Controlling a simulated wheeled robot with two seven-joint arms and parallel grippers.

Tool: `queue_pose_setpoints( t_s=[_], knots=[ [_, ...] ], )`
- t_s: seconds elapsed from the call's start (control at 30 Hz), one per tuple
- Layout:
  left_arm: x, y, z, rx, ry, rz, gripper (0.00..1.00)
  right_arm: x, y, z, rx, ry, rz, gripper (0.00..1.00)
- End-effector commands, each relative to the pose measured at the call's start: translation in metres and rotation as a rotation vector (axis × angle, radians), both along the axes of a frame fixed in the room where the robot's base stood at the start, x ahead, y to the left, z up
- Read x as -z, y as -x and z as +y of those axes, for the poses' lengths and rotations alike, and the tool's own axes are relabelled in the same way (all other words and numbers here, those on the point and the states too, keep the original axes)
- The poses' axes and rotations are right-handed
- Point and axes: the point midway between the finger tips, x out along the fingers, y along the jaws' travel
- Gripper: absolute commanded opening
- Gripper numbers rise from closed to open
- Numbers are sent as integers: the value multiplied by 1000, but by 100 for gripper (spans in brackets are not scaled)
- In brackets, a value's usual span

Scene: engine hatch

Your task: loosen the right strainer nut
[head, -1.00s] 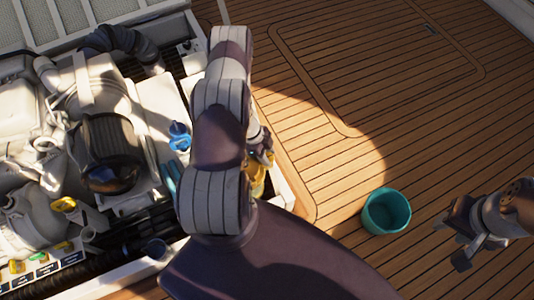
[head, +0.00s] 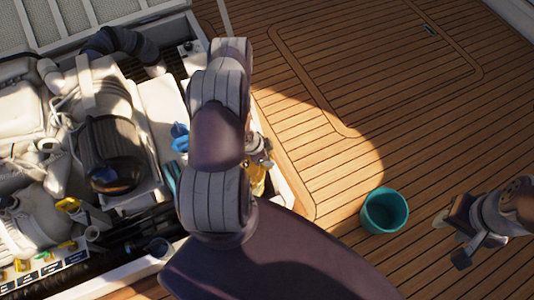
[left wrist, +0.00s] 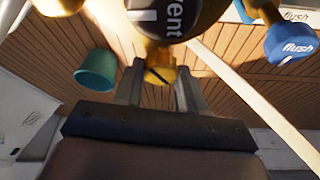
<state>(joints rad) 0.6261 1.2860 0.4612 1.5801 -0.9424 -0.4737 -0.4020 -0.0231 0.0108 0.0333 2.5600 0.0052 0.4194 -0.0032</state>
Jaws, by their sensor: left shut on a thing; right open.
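A brass nut (left wrist: 161,68) with a dark slot-like mark sits between the two fingers of my left gripper (left wrist: 160,84) in the left wrist view, and the fingers are shut on it. A black round part marked "vent" (left wrist: 165,15) is just above it and hides part of the brass. In the head view my left arm covers much of the middle. Only a bit of my left gripper (head: 259,158) shows at its right side, above a yellow brass part (head: 257,181). My right gripper (head: 452,238) is open and empty over the deck at the right.
A teal bucket (head: 385,211) stands on the wooden deck. A blue handle marked "flush" (left wrist: 291,44) is close to the right of the nut in the left wrist view. Engine parts (head: 105,160) fill the hatch at left. The deck at upper right is clear.

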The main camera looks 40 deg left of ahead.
Motion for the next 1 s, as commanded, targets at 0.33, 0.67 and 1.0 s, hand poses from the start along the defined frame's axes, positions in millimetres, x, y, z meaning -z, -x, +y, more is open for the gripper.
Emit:
queue_pose_setpoints(
  t_s=[0.33,0.67,1.0],
  knots=[
    [-2,1,-2,-326,0,0,9,-13,0,0,0,0,0,43],
    [-1,1,-4,-633,0,0,9,-20,0,0,0,0,0,43],
    [-1,1,-6,-874,0,-2,9,-22,0,0,0,0,0,43]
  ],
)
